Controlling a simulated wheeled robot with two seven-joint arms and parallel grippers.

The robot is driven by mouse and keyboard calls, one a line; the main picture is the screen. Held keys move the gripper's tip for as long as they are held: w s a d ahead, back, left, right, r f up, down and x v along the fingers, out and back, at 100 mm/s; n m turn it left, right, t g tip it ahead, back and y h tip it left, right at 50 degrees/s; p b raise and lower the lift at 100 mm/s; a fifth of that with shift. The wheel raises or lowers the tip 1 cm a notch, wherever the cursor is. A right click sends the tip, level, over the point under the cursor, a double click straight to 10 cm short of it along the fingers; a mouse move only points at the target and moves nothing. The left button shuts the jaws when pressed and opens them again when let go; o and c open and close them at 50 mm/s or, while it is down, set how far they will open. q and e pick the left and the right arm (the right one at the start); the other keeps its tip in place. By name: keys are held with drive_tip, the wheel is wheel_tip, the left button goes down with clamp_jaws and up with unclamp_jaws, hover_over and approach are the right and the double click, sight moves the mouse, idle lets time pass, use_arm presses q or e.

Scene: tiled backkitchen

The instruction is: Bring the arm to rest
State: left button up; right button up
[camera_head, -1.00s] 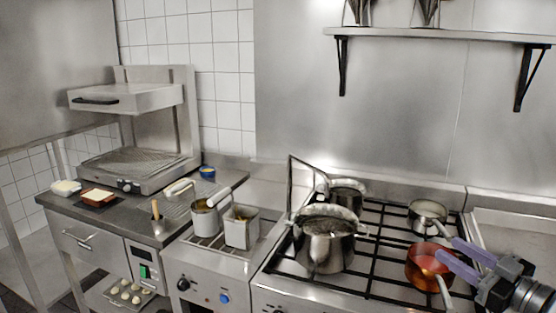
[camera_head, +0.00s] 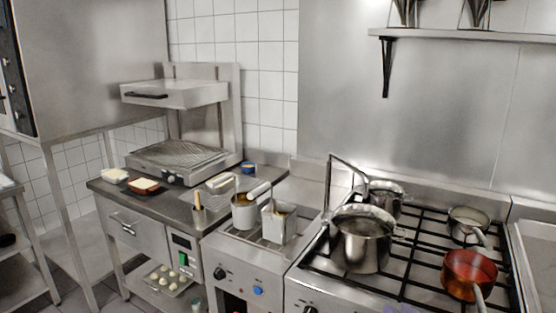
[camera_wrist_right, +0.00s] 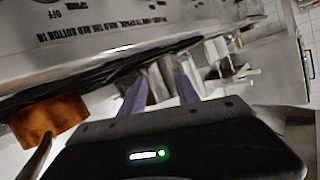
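My right gripper (camera_head: 400,308) shows only as a faint purple patch at the bottom edge of the head view, in front of the stove. In the right wrist view its two purple fingers (camera_wrist_right: 160,83) are spread apart with a gap between them, and nothing is seen held. An orange-red copper pan (camera_head: 470,275) sits on the right front of the stove, apart from the gripper. It also shows at the left of the right wrist view (camera_wrist_right: 48,118). My left gripper is in neither view.
A large steel pot (camera_head: 362,243) stands at the stove's left front, with another pot (camera_head: 386,199) behind it. A small saucepan (camera_head: 468,222) stands at the back right. A counter (camera_head: 170,205) with a grill press (camera_head: 178,94) lies to the left. A wall shelf (camera_head: 460,36) hangs above.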

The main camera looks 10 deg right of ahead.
drive_tip(key=s+a+f+m+g+y, duration=0.1)
drive_tip(key=s+a+f+g, duration=0.25)
drive_tip(key=a+f, duration=0.55)
drive_tip(key=s+a+f+g, duration=0.35)
drive_tip(key=a+f, duration=0.45)
drive_tip(key=f, duration=0.4)
drive_tip(key=s+a+f+g, duration=0.3)
drive_tip(key=s+a, duration=0.3)
drive_tip(key=s, duration=0.5)
drive_tip(key=s+a+f+g+y, duration=0.1)
drive_tip(key=s+a+f+g, duration=0.3)
drive_tip(key=s, duration=0.6)
drive_tip(key=a+f, duration=0.2)
drive_tip(key=a, duration=0.1)
drive_tip(key=shift+s+a, duration=0.3)
drive_tip(key=shift+s, duration=0.1)
drive_tip(key=shift+f, duration=0.1)
